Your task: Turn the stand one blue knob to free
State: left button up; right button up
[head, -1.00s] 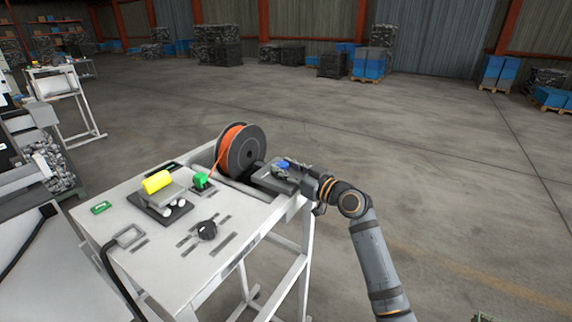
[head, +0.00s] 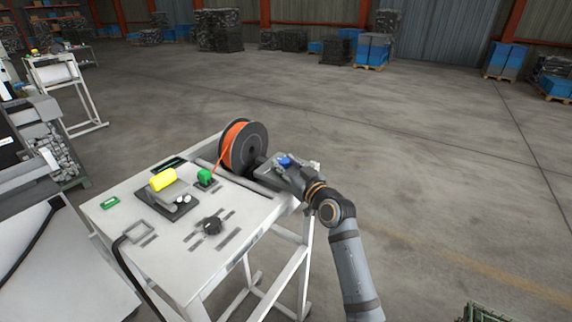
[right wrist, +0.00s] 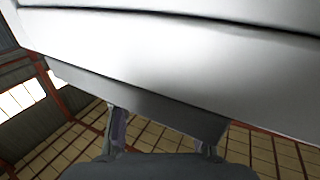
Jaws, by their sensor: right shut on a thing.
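The blue knob (head: 284,160) shows at the right end of the stand's table (head: 165,262), beside the reel with the orange line (head: 240,148). My right gripper (head: 291,166) is at the knob and shut on it; the gripper hides part of the knob. In the right wrist view the two fingers (right wrist: 163,128) stand apart in front of a dark grey block (right wrist: 150,98) under a pale surface. The knob itself is not clear there. My left gripper is not in view.
Another machine (head: 45,135) stands at the left.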

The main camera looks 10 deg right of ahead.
jog(key=o, duration=1.2)
jog(key=shift+s, duration=0.1)
jog(key=v, duration=1.1)
jog(key=shift+s+d, duration=0.2)
jog(key=shift+s, duration=0.15)
